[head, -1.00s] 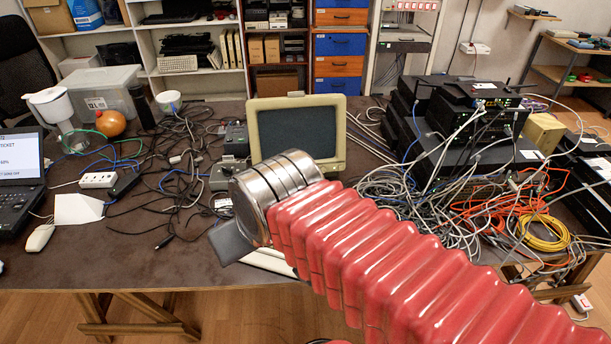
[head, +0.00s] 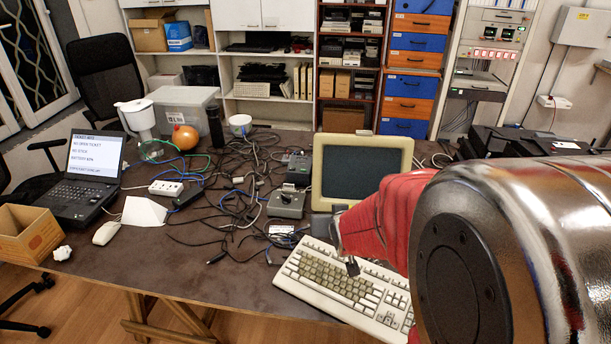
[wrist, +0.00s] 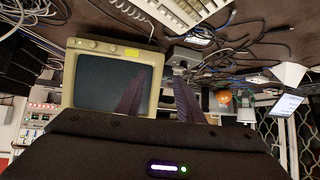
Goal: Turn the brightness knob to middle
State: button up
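The old beige monitor (head: 319,165) stands on the desk with a dark screen. In the head view, my red arm covers its lower right part, and I cannot make out the knobs there. In the wrist view the monitor (wrist: 69,78) appears upside down. Small round knobs (wrist: 92,44) show on its bezel, near a yellow label (wrist: 132,54). Which is the brightness knob and where it points are too small to tell. My gripper (wrist: 158,97) has its two dark fingers apart with nothing between them. It is in front of the monitor, apart from the knobs.
A beige keyboard (head: 335,283) lies in front of the monitor. Grey boxes (head: 286,204) and tangled cables (head: 225,190) lie left of it. A laptop (head: 90,175) and cardboard box (head: 25,235) are at the far left.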

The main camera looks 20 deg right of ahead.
jog(key=d+f+m+t+h, duration=0.2)
jog(key=d+f+m+h, duration=0.1)
jog(key=d+f, duration=0.7)
jog(key=d, duration=0.3)
jog(key=shift+w+d, duration=0.25)
jog(key=shift+d, duration=0.05)
jog(key=shift+f, duration=0.1)
